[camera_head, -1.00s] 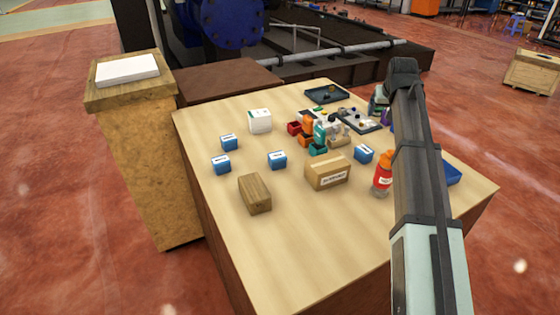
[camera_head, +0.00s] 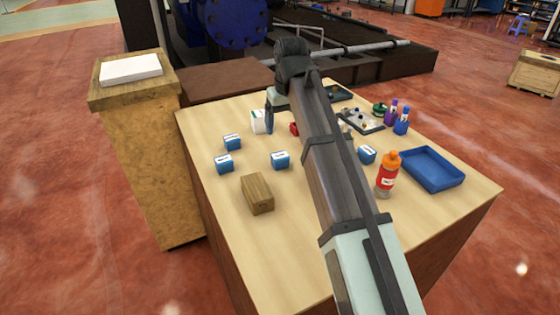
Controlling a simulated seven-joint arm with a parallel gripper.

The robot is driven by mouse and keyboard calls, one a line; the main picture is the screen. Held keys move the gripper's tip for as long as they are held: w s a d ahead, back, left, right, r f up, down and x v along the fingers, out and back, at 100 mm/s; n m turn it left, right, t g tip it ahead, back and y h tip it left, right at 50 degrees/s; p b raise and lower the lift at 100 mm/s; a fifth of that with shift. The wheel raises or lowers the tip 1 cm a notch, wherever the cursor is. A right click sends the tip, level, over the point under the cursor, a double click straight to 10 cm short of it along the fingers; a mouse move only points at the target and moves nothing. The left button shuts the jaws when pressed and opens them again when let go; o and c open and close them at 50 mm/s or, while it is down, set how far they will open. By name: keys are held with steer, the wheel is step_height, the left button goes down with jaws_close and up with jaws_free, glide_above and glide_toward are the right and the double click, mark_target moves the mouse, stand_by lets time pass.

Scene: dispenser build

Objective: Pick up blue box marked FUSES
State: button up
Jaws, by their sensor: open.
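Several small blue boxes with white labels stand on the light wooden table (camera_head: 300,270): a front-left box (camera_head: 224,164), a back-left box (camera_head: 232,142), a middle box (camera_head: 280,160) and a right box (camera_head: 367,155). The labels are too small to read, so I cannot tell which is marked FUSES. My gripper (camera_head: 269,124) is open and points down beside the white box (camera_head: 257,122), behind the middle blue box. It appears apart from the blue boxes. My arm hides the cardboard box and most of the coloured bins.
A wooden block (camera_head: 257,193) lies in front of the blue boxes. A red bottle (camera_head: 387,175) and a blue tray (camera_head: 432,169) are at the right. Purple and blue bottles (camera_head: 401,120) stand behind the tray. The front-left table is clear.

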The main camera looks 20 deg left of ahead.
mark_target(280, 155)
steer(key=f, duration=0.7)
steer(key=shift+w+a+f, duration=0.35)
steer(key=shift+w+f, duration=0.05)
steer(key=f, duration=0.4)
steer(key=shift+s+a, duration=0.1)
steer(key=shift+a, duration=0.3)
steer(key=shift+f, duration=0.6)
steer(key=shift+c, duration=0.5)
steer(key=c, duration=1)
steer(key=shift+r, duration=0.15)
